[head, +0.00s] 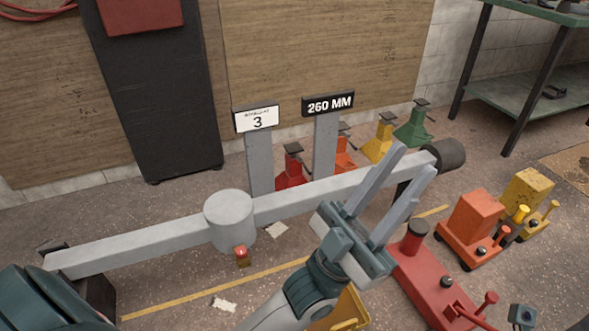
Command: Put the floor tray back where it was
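I cannot make out a floor tray in the head view. My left gripper (415,160) reaches up from the bottom middle, with its two long grey fingers apart and nothing seen held between them. The fingers overlap the right part of a long grey beam (320,190) in the picture; I cannot tell whether they touch it. A yellow piece (347,311) shows partly behind my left forearm at the bottom edge; I cannot tell what it is. My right gripper is not in view.
The beam carries a grey drum (229,218). Signs "3" (257,119) and "260 MM" (328,104) stand behind it, near several coloured jack stands (381,138). Red (425,275), orange (472,225) and yellow (527,192) jacks stand right. A green workbench (545,90) is back right.

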